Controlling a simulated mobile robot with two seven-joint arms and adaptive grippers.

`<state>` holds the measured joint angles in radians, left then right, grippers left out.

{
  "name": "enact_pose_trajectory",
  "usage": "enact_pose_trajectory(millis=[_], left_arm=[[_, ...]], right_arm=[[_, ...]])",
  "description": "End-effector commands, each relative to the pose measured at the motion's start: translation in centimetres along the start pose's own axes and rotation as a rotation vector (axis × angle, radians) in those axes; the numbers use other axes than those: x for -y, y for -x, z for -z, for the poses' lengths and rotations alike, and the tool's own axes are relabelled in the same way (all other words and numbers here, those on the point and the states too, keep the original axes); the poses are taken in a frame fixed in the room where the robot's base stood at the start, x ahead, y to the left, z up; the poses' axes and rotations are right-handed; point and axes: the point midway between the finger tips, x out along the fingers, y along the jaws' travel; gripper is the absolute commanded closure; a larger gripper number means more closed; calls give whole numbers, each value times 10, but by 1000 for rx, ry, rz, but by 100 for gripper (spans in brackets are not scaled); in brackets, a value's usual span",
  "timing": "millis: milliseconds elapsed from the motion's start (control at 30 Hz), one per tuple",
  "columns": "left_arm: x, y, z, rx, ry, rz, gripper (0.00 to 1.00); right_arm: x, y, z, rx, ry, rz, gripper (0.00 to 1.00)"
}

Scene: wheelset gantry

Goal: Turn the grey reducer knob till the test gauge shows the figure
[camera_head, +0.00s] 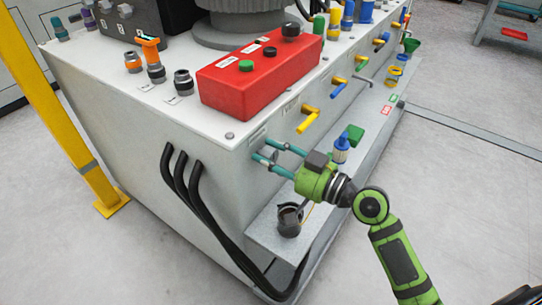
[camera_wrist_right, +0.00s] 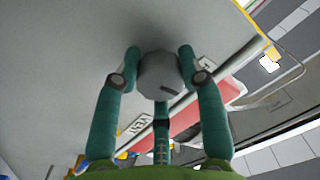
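The grey reducer knob (camera_wrist_right: 163,76) is round with a dark slot-like mark and stands out from a pale panel in the right wrist view. My right gripper (camera_wrist_right: 160,66) has its teal fingers around it; the two side fingertips press close against its sides and a third finger is below. In the head view my right gripper (camera_head: 265,153) reaches the near corner of the machine's front face, just under the top edge. The knob is mostly hidden there by the fingers. I cannot make out a test gauge or a figure in either view. My left gripper is not in view.
The white machine cabinet (camera_head: 105,95) carries a red button box (camera_head: 250,80) and coloured valve levers. Below my gripper a ledge (camera_head: 268,235) holds a black cup-like part (camera_head: 289,220). Black hoses (camera_head: 195,195) run down the side. A yellow post (camera_head: 60,120) stands left.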

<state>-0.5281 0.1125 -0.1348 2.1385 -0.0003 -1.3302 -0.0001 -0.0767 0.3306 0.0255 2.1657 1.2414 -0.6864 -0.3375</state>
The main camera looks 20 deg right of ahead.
Motion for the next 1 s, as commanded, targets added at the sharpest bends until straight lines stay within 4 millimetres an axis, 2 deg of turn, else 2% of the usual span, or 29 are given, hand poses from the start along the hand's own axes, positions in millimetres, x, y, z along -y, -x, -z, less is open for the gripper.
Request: enact_pose_trajectory(millis=[133,300,500,533,567,600,1000], left_arm=[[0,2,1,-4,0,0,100],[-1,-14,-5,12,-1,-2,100],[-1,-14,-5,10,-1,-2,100],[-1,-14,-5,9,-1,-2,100],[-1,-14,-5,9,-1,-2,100],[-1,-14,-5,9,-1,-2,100],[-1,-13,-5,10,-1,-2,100]], right_arm=[[1,0,-1,5,-32,1,93],[1,0,-2,4,-114,3,93],[1,0,-3,4,-114,3,93],[1,0,-3,4,-114,3,52],[1,0,-3,4,-114,3,40],[1,0,-2,3,-113,3,36],[0,6,-2,2,-111,1,36]])
